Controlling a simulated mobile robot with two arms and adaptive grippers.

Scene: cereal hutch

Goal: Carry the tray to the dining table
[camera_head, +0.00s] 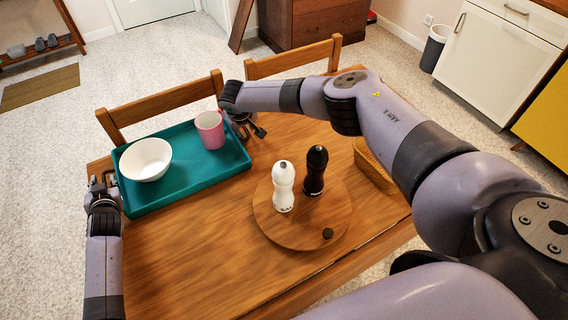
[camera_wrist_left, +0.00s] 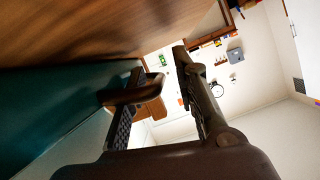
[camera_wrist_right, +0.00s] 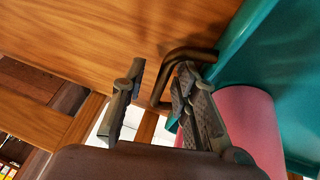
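The teal tray (camera_head: 190,190) rests on the wooden dining table (camera_head: 190,260), holding a white bowl (camera_head: 146,160) and a pink mug (camera_head: 210,130). My left gripper (camera_head: 103,182) is at the tray's left end. In the left wrist view its fingers (camera_wrist_left: 160,85) are apart, with a dark handle (camera_wrist_left: 138,92) by one finger; I cannot tell whether they touch. My right gripper (camera_head: 252,130) is at the tray's right end beside the mug. In the right wrist view its fingers (camera_wrist_right: 160,85) are apart, with the bronze tray handle (camera_wrist_right: 185,54) at the gap between them.
A round wooden board (camera_head: 300,232) with a white shaker (camera_head: 284,188) and a black shaker (camera_head: 316,170) stands right of the tray. A wicker basket (camera_head: 371,160) is farther right. Chairs (camera_head: 165,103) stand along the far edge. The table's front left is clear.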

